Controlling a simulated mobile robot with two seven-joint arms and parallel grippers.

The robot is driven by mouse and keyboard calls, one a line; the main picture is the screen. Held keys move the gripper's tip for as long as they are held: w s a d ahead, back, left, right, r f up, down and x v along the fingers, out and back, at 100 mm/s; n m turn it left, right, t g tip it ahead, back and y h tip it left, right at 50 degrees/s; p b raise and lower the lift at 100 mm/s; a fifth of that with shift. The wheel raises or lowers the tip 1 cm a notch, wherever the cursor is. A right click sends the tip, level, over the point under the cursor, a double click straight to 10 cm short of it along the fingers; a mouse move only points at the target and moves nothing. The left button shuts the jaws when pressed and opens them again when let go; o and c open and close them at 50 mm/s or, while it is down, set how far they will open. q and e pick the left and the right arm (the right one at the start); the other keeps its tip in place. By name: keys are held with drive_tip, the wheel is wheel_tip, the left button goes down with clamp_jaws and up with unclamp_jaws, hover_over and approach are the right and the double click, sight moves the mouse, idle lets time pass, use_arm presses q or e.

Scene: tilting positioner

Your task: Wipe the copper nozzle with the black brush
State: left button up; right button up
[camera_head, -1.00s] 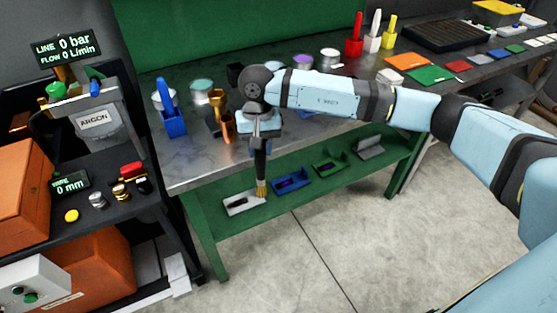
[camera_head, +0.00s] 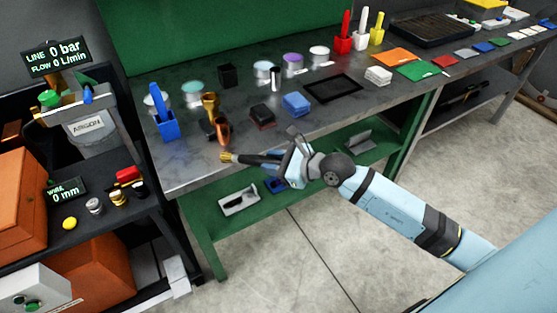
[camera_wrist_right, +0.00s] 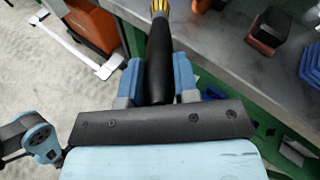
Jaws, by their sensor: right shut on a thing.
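The copper nozzle (camera_head: 223,131) stands near the front left of the grey workbench (camera_head: 185,178) in the head view. My right gripper (camera_head: 287,161) is at the bench's front edge, to the right of and nearer than the nozzle. It is shut on the black brush (camera_head: 258,160), which also shows between the fingers in the wrist view (camera_wrist_right: 159,62). The brush lies nearly level, its golden bristles pointing left, just in front of the nozzle's foot in the picture. I cannot tell whether they touch. My left gripper is not in view.
A brass cup-shaped piece (camera_head: 209,104) stands just behind the nozzle. A blue holder (camera_head: 167,126) is to its left, a dark brown block (camera_head: 262,116) and blue blocks (camera_head: 296,103) to its right. A green lower shelf (camera_head: 215,235) is below.

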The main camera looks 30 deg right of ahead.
drive_tip(key=shift+s+d+m+t, duration=0.2)
drive_tip(key=shift+d+m+t, duration=0.1)
drive_tip(key=shift+d+t, duration=0.25)
drive_tip(key=shift+w, duration=0.2)
drive_tip(key=w+b, duration=0.2)
drive_tip(key=w, duration=0.3)
drive_tip(key=shift+w+a, duration=0.1)
drive_tip(key=shift+w, duration=0.15)
